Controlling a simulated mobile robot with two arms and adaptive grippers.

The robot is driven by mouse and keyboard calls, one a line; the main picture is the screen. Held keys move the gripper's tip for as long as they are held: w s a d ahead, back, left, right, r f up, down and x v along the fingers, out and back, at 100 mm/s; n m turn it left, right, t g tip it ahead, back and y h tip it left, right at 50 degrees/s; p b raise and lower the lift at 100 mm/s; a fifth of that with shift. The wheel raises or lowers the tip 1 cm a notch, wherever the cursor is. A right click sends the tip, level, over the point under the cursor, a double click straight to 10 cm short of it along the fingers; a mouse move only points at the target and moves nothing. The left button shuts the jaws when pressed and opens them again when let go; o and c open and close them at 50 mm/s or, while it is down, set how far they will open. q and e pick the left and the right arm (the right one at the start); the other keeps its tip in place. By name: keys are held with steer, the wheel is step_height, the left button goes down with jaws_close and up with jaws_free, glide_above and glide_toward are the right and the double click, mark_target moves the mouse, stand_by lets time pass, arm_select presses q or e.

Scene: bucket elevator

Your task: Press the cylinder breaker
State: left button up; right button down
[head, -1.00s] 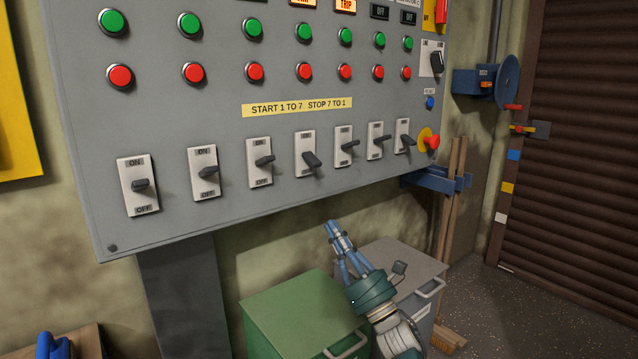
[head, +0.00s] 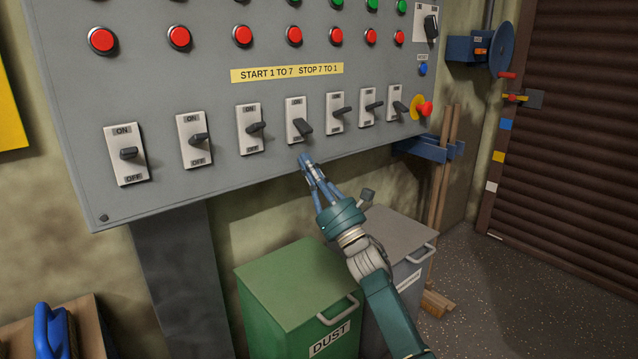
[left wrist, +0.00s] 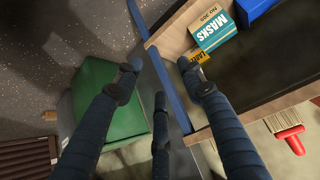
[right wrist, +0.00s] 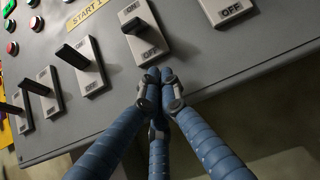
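A row of several breaker switches with ON and OFF plates runs along the lower part of the grey panel (head: 200,95). In the left wrist view my left gripper (left wrist: 158,72) is open and empty, with fingers spread.
Red buttons (head: 243,34) sit above the switches, and a red mushroom button (head: 424,109) is at the right. A green dust bin (head: 290,290) and a grey bin (head: 398,232) stand below. The left wrist view shows a masks box (left wrist: 212,28) and a brush (left wrist: 291,132).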

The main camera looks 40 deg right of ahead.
mark_target(303, 126)
steer(key=r, duration=0.3)
steer(key=shift+s+r+p, duration=0.25)
steer(key=shift+s+p, duration=0.05)
steer(key=shift+s, duration=0.1)
arm_select(q)
steer(key=shift+s+a+f+g, duration=0.25)
steer(key=shift+s+f+g, duration=0.15)
steer(key=shift+s, duration=0.4)
steer(key=shift+s+a+f+g, duration=0.3)
steer(key=shift+s+f, duration=0.1)
steer(key=shift+s, duration=0.35)
arm_select(e)
steer(key=shift+s+r, duration=0.15)
steer(key=shift+r, duration=0.2)
arm_select(q)
steer(key=s+a+f+g+y+p, duration=0.1)
steer(key=s+g, duration=0.2)
steer(key=s, duration=0.3)
steer(key=shift+s+a+f+p, duration=0.2)
steer(key=shift+s+a+p, duration=0.15)
steer(key=shift+a+p, duration=0.05)
arm_select(e)
steer(key=shift+s+r, duration=0.15)
arm_select(q)
steer(key=shift+r, duration=0.1)
arm_select(e)
steer(key=shift+g, duration=0.3)
